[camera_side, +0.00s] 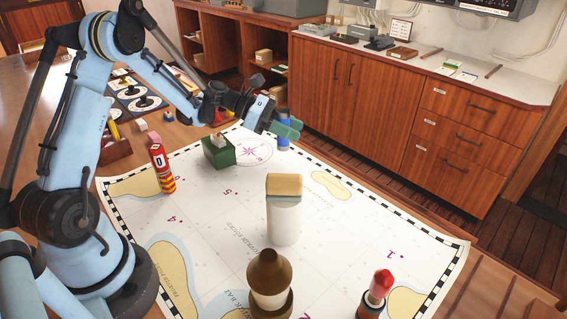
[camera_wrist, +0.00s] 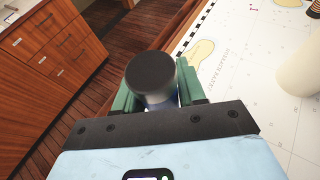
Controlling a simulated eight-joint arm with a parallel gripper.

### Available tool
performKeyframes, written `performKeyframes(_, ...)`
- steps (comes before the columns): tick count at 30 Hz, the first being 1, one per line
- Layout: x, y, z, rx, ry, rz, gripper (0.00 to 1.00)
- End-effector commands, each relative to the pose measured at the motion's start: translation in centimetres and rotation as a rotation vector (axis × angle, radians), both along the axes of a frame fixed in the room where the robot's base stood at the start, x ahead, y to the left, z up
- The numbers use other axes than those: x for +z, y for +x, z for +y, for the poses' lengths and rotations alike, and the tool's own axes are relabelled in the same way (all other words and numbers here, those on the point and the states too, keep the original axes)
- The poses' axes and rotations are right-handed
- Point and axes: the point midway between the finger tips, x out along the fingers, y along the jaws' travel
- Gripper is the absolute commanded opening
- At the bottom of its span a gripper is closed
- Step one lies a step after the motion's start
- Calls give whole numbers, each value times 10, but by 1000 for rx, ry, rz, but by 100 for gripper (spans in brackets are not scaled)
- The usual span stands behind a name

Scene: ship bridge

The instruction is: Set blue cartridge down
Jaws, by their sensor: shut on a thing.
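The blue cartridge (camera_side: 283,143) is held between the green fingers of my gripper (camera_side: 286,129), above the far edge of the chart. In the wrist view the cartridge (camera_wrist: 151,76) shows its dark round end, with a green finger on each side of it. My gripper (camera_wrist: 158,98) is shut on it. The nautical chart (camera_side: 212,220) lies on the table below and to the left. I cannot tell exactly how high the cartridge is above the surface.
A green box (camera_side: 218,152), a red striped cylinder (camera_side: 162,169), a white cylinder with a wooden block on top (camera_side: 284,216), a brown-topped piece (camera_side: 269,280) and a red-topped piece (camera_side: 376,290) stand on the chart. Wooden cabinets (camera_side: 380,105) stand beyond. The chart's right middle is clear.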

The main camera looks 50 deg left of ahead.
Motion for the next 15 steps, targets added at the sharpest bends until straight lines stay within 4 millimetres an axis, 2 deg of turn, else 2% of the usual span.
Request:
performKeyframes(5, -7, 2, 6, 0, -1, -1, 6)
performKeyframes(12, -37, 3, 6, 0, -1, -1, 6)
performKeyframes(15, -43, 2, 6, 0, -1, -1, 6)
